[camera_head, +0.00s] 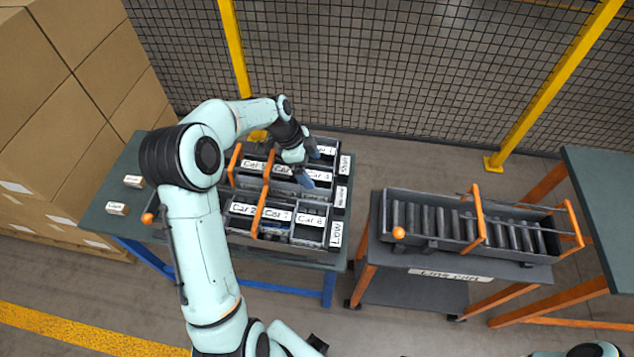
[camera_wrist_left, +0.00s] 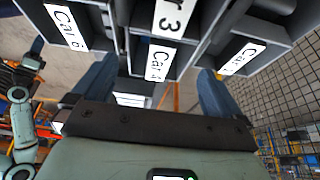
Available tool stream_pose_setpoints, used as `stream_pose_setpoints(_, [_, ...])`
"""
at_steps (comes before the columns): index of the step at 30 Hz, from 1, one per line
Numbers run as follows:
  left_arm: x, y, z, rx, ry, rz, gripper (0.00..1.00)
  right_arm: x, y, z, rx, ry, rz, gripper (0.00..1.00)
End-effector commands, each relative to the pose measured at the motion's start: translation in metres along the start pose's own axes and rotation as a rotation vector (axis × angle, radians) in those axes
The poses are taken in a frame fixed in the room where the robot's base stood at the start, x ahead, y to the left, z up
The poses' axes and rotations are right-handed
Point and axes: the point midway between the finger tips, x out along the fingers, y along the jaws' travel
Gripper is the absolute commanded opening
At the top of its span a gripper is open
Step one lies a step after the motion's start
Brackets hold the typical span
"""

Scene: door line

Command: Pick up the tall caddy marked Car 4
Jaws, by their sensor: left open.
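The caddy marked Car 4 (camera_head: 321,175) is in the rack on the green table, in the middle row at its right end. Its white label (camera_wrist_left: 158,62) faces the left wrist view, below one reading "r 3". My left gripper (camera_head: 309,167) is over the right part of the rack, close to this caddy. In the left wrist view the blue fingers of my left gripper (camera_wrist_left: 155,78) are apart, one on each side of the Car 4 label. Contact cannot be told. The arm and fingers hide part of the back rows. My right gripper is not in view.
Neighbouring caddies include Car 7 (camera_head: 277,216) and Car 8 (camera_head: 310,219); orange handles rise between them. A cart with a roller tray (camera_head: 440,268) stands right of the table. Cartons (camera_head: 60,110) are stacked left. A mesh fence (camera_head: 380,60) stands behind.

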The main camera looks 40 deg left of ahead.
Motion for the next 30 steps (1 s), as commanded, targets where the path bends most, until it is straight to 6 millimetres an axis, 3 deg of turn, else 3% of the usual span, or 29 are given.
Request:
stream_pose_setpoints(9, [0.044, 0.002, -0.001, 0.001, 0.001, 0.003, 1.0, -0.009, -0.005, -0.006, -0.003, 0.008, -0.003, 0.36])
stream_pose_setpoints(18, [0.049, 0.002, 0.0, 0.0, 0.0, 0.001, 1.0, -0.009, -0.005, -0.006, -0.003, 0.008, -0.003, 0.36])
stream_pose_setpoints(23, [0.049, 0.002, 0.0, 0.0, 0.0, 0.001, 0.48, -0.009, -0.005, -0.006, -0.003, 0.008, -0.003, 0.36])
stream_pose_setpoints(24, [0.048, 0.002, -0.001, 0.001, 0.0, 0.0, 0.43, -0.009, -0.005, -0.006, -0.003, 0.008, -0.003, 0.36])
stream_pose_setpoints(30, [0.048, 0.002, -0.001, 0.001, 0.001, -0.001, 0.43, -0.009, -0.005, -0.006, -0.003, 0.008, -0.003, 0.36])
